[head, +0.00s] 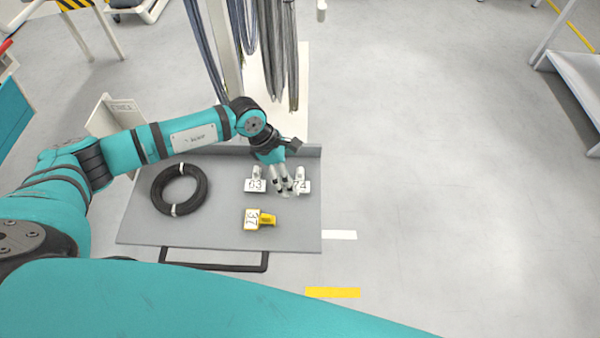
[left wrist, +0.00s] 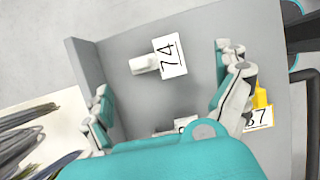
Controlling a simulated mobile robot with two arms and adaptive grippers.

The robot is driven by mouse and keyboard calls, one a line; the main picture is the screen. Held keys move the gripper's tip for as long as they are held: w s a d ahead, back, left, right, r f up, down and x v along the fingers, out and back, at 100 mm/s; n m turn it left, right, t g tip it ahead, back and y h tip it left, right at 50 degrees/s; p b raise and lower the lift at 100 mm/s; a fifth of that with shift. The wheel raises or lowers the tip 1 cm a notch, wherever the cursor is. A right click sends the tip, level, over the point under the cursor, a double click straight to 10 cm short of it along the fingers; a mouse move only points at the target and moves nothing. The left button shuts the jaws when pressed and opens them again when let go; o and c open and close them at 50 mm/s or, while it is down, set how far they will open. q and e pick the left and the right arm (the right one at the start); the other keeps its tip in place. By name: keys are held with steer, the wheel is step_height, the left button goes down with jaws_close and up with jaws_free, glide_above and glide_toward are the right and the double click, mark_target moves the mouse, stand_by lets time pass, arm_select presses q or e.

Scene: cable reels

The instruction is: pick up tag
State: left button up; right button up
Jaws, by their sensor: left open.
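A white tag marked 74 (head: 304,185) lies on the grey cart top (head: 222,230), near its right edge. In the left wrist view this tag (left wrist: 169,56) lies ahead between the finger lines, touched by neither finger. A white tag marked 63 (head: 255,185) lies to its left, and a yellow tag marked 37 (head: 256,219) lies in front. My left gripper (head: 288,187) is open and empty, above the cart between the two white tags, and covers part of tag 74 in the head view. My right gripper is not in view.
A black cable coil (head: 179,189) lies on the left of the cart top. Grey and blue cables (head: 275,60) hang behind the cart. A raised lip runs along the cart's back edge.

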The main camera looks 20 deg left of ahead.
mark_target(302, 180)
arm_select(q)
steer(key=shift+d+f, duration=0.2)
steer(key=p+x, duration=0.2)
steer(key=x, duration=0.1)
steer(key=shift+w+d+f, duration=0.1)
steer(key=shift+w+d, duration=0.15)
steer(key=shift+w, duration=0.15)
steer(key=shift+d+f, duration=0.2)
steer(key=shift+f, duration=0.35)
steer(key=c, duration=1)
